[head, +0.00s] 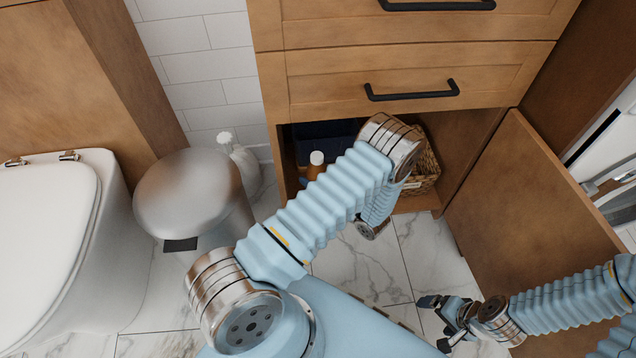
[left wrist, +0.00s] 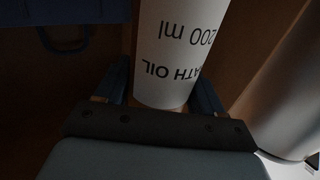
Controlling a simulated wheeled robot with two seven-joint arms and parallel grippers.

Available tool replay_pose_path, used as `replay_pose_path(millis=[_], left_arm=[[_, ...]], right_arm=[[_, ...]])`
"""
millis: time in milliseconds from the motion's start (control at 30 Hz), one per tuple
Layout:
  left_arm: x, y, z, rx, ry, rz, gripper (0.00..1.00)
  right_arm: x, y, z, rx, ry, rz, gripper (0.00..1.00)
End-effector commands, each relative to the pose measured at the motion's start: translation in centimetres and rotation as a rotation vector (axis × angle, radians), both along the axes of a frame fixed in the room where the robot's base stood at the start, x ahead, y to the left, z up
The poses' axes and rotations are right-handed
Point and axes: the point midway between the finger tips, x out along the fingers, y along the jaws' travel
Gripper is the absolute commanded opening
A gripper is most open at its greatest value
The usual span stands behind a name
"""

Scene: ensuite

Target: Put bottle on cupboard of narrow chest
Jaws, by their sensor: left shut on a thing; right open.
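The bottle (left wrist: 172,55) has a white label reading "BATH OIL 200 ml" and stands between the fingers of my left gripper (left wrist: 160,92), which is shut on it. In the head view, a brown bottle (head: 316,165) with a white cap shows inside the open lower cupboard of the narrow chest (head: 480,150), beside my left forearm. My left gripper is hidden behind my arm there. My right gripper (head: 446,320) is open and empty, low in front of the cupboard door (head: 530,200).
A wicker basket (head: 424,170) stands at the cupboard's right and a dark blue box (head: 322,138) at its back left. The cupboard door is swung open to the right. A metal bin (head: 190,195), a toilet brush (head: 243,165) and a toilet (head: 50,240) are to the left.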

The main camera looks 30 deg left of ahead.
Motion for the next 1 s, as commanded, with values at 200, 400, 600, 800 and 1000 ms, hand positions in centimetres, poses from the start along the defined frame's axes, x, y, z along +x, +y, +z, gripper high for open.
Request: replay_pose_path(millis=[200, 400, 600, 800, 1000], left_arm=[[1.1, 0.8, -1.7, 0.002, -0.001, 0.001, 0.17], [1.6, 1.1, -4.7, 0.002, 0.0, 0.001, 0.17], [1.6, 1.1, -5.2, 0.002, -0.001, 0.002, 0.17], [1.6, 1.1, -5.4, 0.002, -0.001, 0.002, 0.17], [1.5, 1.1, -5.5, 0.0, -0.001, 0.002, 0.9]], right_arm=[[0.0, 0.1, -0.5, 0.001, 0.001, 0.0, 0.94], [0.0, 0.1, -1.2, 0.003, 0.002, 0.002, 0.94], [0.0, 0.2, -1.2, 0.004, 0.003, 0.002, 0.94], [0.0, 0.2, -1.4, 0.005, 0.003, 0.002, 0.94], [0.0, 0.2, -1.5, 0.005, 0.003, 0.002, 0.94]])
